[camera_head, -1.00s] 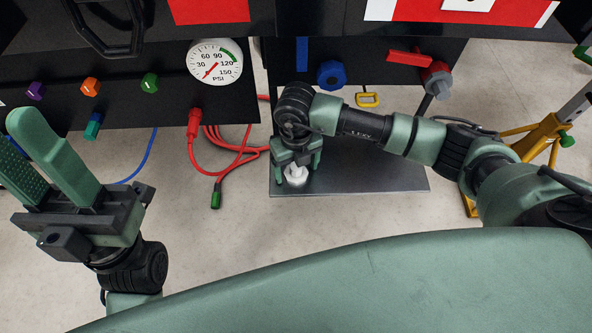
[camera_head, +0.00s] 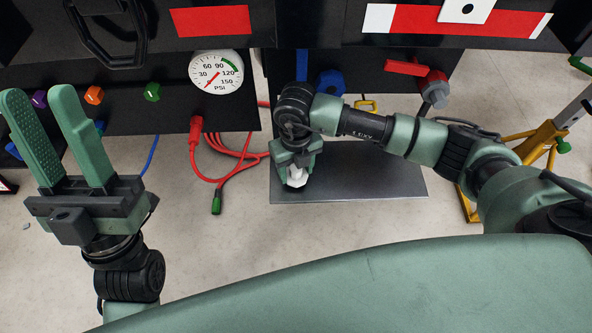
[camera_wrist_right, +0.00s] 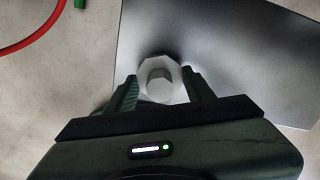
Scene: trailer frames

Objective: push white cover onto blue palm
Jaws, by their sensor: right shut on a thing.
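The white cover (camera_head: 296,179), a small faceted white piece with a round knob, is over the grey metal plate in the head view. It also shows in the right wrist view (camera_wrist_right: 160,82). My right gripper (camera_head: 296,168) is shut on it, with a finger on each side. A blue rounded fitting (camera_head: 330,82) on the dark panel behind, apparently the blue palm, is partly hidden by my right arm. My left gripper (camera_head: 48,110) is open and empty at the far left, fingers pointing up.
The grey metal plate (camera_head: 375,185) has free room right of the cover. Red cables (camera_head: 230,165) hang to its left. A red-handled valve (camera_head: 410,68) and a yellow stand (camera_head: 535,145) are to the right. A pressure gauge (camera_head: 216,72) is at upper left.

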